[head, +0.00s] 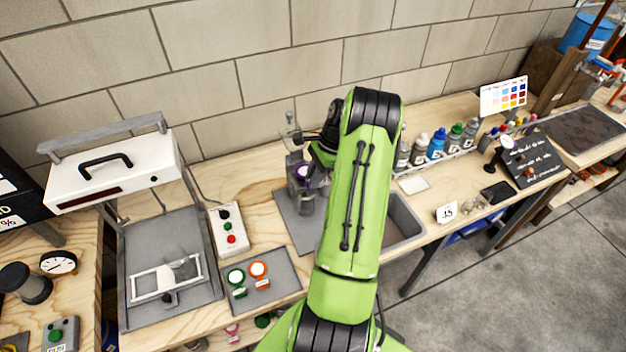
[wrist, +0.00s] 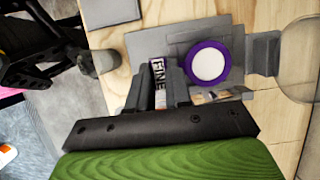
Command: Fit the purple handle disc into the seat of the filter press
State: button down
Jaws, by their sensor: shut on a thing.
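The purple handle disc (wrist: 208,62) is a purple ring with a white centre and a tab marked "FINE" (wrist: 158,72). My gripper (wrist: 160,88) is shut on that tab, one dark finger on each side. The disc is over the grey filter press (wrist: 150,44) in the wrist view. I cannot tell whether it rests in the seat or hovers above it; the seat is hidden beneath. In the head view the purple disc (head: 303,172) shows at the press (head: 296,217), left of my green arm. The arm hides most of my gripper there.
A grey mat left of the press holds a green disc (head: 236,277) and an orange disc (head: 259,269). A button box (head: 230,229) and a white machine (head: 115,172) stand further left. Right of my arm are a sink (head: 405,222) and several bottles (head: 437,143).

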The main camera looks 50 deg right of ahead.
jog(key=shift+s+a+f, duration=0.1)
jog(key=shift+f, duration=1.05)
jog(key=c, duration=1.1)
grip_release()
jog(key=shift+o, duration=0.2)
